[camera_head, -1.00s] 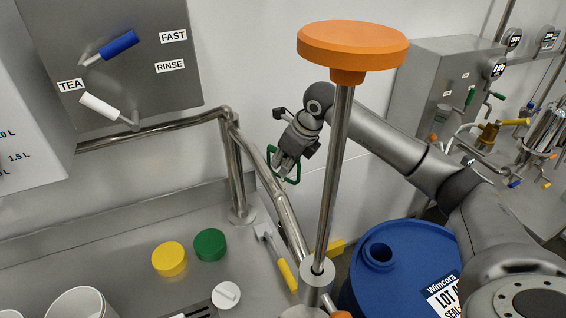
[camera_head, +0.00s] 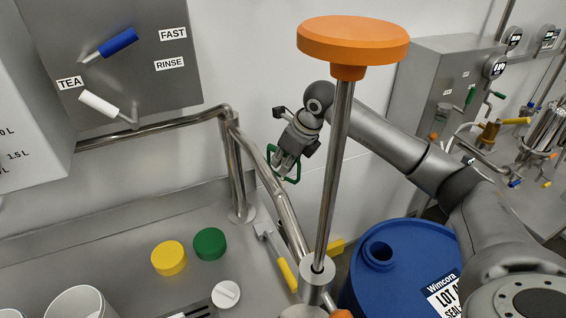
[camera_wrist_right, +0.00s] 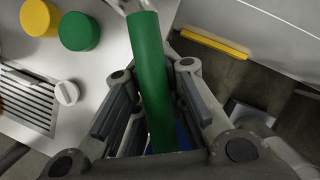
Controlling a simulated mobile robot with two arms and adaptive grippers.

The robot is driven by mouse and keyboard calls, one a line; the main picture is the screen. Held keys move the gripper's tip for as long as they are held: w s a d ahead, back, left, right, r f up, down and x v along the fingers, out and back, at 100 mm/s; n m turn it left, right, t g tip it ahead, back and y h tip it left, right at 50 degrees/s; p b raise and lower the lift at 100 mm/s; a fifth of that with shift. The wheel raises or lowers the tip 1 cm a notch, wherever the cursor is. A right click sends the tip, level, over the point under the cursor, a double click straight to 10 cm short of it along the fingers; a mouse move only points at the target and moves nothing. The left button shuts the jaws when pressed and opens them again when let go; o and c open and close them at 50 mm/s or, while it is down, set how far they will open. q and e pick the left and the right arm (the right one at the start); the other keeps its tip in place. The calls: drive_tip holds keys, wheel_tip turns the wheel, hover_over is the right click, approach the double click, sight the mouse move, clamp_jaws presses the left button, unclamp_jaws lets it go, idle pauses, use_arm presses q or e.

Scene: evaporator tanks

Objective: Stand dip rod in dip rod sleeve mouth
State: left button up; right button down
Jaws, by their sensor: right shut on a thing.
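My right gripper (camera_head: 286,167) is shut on a green handle (camera_head: 270,160), beside the bent steel rail. In the right wrist view the green bar (camera_wrist_right: 152,75) runs between the fingers; metal shows at its far end. I cannot tell whether it belongs to the dip rod; no rod below it is clear. A tall steel rod (camera_head: 335,180) with an orange round top (camera_head: 352,42) stands nearly upright in a steel collar (camera_head: 318,279), apart from the gripper. I cannot tell for certain which part is the sleeve mouth. My left gripper is not in view.
The bent steel rail (camera_head: 275,195) stands close by the right gripper. A blue drum (camera_head: 405,260) with a round opening is at the lower right. Yellow (camera_head: 169,257) and green (camera_head: 210,244) caps and a yellow-handled tool (camera_head: 287,275) lie on the steel counter.

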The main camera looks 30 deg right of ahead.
drive_tip(key=shift+f, duration=0.1)
idle(0.3)
drive_tip(key=shift+f+b, duration=1.7)
drive_tip(key=shift+f, duration=0.5)
drive_tip(key=c, duration=1.4)
unclamp_jaws()
drive_tip(key=shift+r, duration=0.1)
drive_tip(key=shift+o, duration=0.2)
drive_tip(key=shift+r+p, duration=2)
drive_tip(key=shift+r, duration=1)
